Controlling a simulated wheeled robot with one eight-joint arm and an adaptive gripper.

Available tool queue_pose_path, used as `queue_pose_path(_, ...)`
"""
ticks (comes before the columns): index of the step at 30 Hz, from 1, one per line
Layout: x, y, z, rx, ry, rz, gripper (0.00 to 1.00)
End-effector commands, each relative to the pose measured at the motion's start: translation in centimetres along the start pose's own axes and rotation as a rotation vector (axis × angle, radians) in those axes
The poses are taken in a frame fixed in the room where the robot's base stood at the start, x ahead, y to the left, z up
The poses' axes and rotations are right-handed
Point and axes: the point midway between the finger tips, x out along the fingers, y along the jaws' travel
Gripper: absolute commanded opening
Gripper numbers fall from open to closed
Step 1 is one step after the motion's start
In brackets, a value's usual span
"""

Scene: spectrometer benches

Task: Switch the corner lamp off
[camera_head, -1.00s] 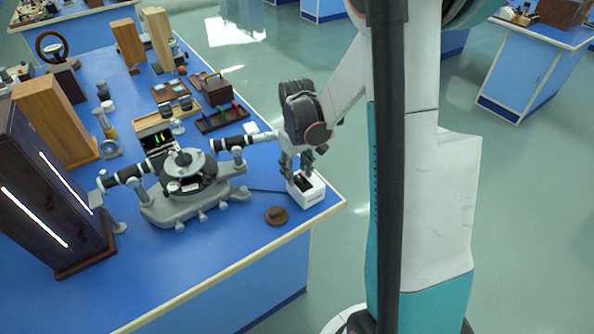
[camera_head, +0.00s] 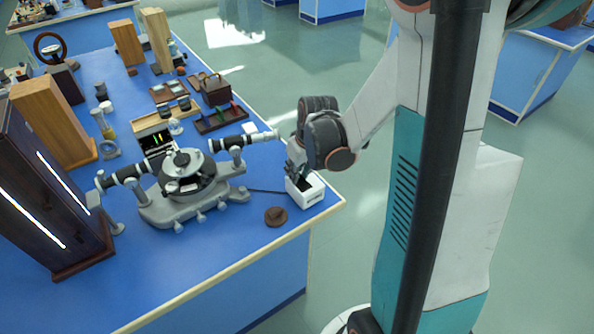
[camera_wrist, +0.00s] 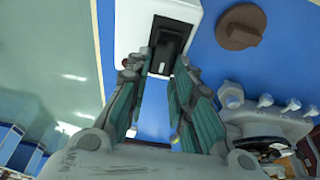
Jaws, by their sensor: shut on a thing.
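A white switch box (camera_head: 308,194) with a dark top sits at the right corner of the blue bench (camera_head: 215,262). In the wrist view the white box (camera_wrist: 196,12) carries a black rocker switch (camera_wrist: 172,38) in a dark recess. My gripper (camera_head: 295,174) is down at the box top; in the wrist view my gripper (camera_wrist: 162,64) has its fingertips on either side of the switch's lower end, shut on it. The fingertips partly hide the switch.
A grey spectrometer (camera_head: 190,200) stands left of the box, its telescope (camera_head: 235,142) pointing towards my gripper. A brown round knob (camera_head: 275,216) lies in front. A dark cable runs to the box. Open floor (camera_head: 345,240) lies right of the bench.

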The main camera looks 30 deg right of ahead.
Motion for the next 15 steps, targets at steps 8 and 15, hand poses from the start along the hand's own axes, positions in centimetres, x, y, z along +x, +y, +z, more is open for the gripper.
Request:
queue_pose_path(8, 0.01, -0.04, 0.11, 0.000, -0.001, -0.001, 0.26)
queue_pose_path(15, 0.01, -0.02, 0.06, 0.000, -0.001, 0.000, 0.42)
